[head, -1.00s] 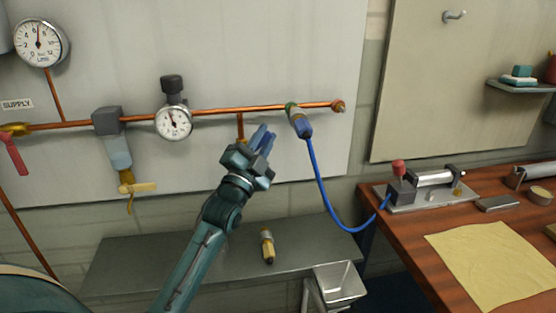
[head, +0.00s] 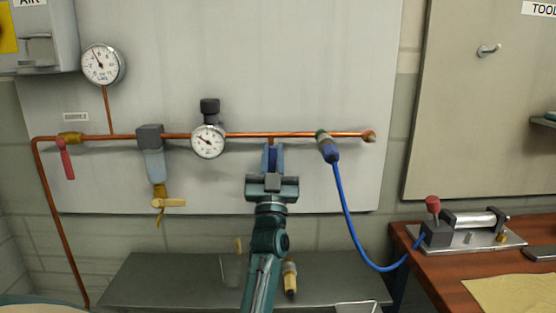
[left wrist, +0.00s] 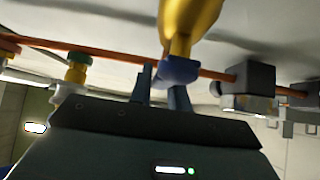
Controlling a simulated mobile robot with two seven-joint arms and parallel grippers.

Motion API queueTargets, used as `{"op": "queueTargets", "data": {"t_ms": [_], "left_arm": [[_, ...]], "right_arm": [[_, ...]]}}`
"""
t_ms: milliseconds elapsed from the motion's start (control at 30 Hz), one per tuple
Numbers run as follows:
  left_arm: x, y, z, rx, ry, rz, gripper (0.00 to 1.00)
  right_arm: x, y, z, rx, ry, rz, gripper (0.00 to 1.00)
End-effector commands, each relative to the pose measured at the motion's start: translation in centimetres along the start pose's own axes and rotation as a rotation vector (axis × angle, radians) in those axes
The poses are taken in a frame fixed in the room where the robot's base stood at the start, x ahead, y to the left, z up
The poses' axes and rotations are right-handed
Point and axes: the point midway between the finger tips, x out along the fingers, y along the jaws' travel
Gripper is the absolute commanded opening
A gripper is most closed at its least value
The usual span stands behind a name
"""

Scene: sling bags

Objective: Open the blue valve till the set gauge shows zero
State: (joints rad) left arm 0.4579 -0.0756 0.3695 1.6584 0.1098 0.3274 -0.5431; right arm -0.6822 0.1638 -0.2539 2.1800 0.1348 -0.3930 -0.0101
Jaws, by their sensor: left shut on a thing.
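The blue valve hangs below the copper pipe; in the left wrist view its brass body (left wrist: 188,25) ends in a blue handle (left wrist: 180,70). My left gripper (head: 272,160) is below the pipe, shut on the blue handle, with its fingers (left wrist: 165,90) at either side. In the head view the fingers mostly hide the valve. The set gauge (head: 208,141), white-faced under a black knob (head: 210,107), is on the pipe just left of the gripper. Its needle points up-left; the exact reading is too small to tell. My right gripper is out of view.
The supply gauge (head: 103,64) stands at upper left, above a red-handled valve (head: 66,158). A filter with a yellow tap (head: 166,203) hangs left. A coupling (head: 326,146) with a blue hose (head: 350,225) hangs right. A grey shelf (head: 150,280) lies below.

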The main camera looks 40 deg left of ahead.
Motion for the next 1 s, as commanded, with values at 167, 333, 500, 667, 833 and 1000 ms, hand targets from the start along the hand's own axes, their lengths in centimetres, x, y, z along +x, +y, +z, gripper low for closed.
{"op": "queueTargets", "data": {"t_ms": [167, 333, 500, 667, 833, 1000], "left_arm": [[0.05, -0.32, 0.02, -0.038, -0.001, -0.037, 0.00], [0.08, -0.48, 0.00, -0.052, -0.001, -0.052, 0.00], [0.10, -0.54, -0.01, -0.056, 0.000, -0.055, 0.00], [0.11, -0.55, -0.03, -0.057, 0.000, -0.055, 0.00], [0.10, -0.55, -0.03, -0.056, 0.000, -0.054, 0.28], [0.07, -0.52, -0.02, -0.053, 0.000, -0.053, 0.40]], "right_arm": [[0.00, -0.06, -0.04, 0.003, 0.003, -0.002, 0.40], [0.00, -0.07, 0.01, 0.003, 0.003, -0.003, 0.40], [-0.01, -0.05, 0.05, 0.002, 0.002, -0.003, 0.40], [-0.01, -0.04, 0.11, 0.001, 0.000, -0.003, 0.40], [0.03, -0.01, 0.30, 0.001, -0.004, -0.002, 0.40], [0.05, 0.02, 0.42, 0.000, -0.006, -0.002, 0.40]]}}
